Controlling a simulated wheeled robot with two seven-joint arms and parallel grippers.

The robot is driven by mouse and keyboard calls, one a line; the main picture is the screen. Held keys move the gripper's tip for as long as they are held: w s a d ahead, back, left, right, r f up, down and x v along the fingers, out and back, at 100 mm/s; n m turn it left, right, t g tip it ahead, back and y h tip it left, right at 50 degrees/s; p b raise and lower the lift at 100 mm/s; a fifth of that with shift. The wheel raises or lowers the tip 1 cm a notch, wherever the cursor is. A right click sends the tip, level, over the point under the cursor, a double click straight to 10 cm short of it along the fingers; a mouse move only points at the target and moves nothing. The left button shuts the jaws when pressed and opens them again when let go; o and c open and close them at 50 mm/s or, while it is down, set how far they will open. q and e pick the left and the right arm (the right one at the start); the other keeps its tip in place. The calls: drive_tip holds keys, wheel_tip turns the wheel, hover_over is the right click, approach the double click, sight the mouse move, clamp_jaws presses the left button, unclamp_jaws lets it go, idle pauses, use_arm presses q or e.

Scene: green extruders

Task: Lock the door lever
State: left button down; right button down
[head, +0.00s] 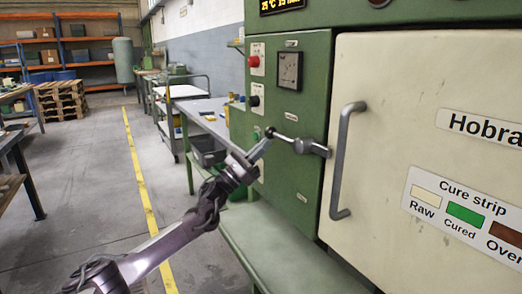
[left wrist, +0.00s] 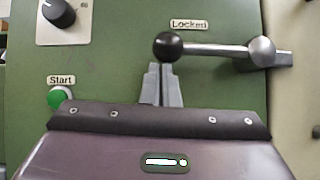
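The door lever (head: 285,138) is a thin metal rod with a black ball at its left end and a grey pivot by the door edge. In the left wrist view the lever (left wrist: 215,49) lies nearly level, just below the "Locked" label (left wrist: 188,24). My left gripper (head: 266,139) is at the ball end. In the left wrist view its fingers (left wrist: 161,68) are together, with only a thin gap, tips right below the ball. I cannot tell whether they touch it. The cream oven door (head: 390,130) with its bar handle looks closed. My right gripper is not in view.
The green cabinet carries a red button (head: 254,61), a dial gauge (head: 289,71) and a green Start button (left wrist: 60,98) near the lever. A green ledge (head: 270,245) runs below. A workbench (head: 205,115) stands behind at left; the floor left is open.

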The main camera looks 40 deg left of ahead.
use_arm(q)
drive_tip(key=shift+r, duration=0.35)
drive_tip(key=v, duration=0.8)
drive_tip(key=shift+f+b, duration=0.3)
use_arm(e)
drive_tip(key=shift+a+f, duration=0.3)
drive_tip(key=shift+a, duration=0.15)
use_arm(q)
drive_tip(key=shift+w, duration=0.1)
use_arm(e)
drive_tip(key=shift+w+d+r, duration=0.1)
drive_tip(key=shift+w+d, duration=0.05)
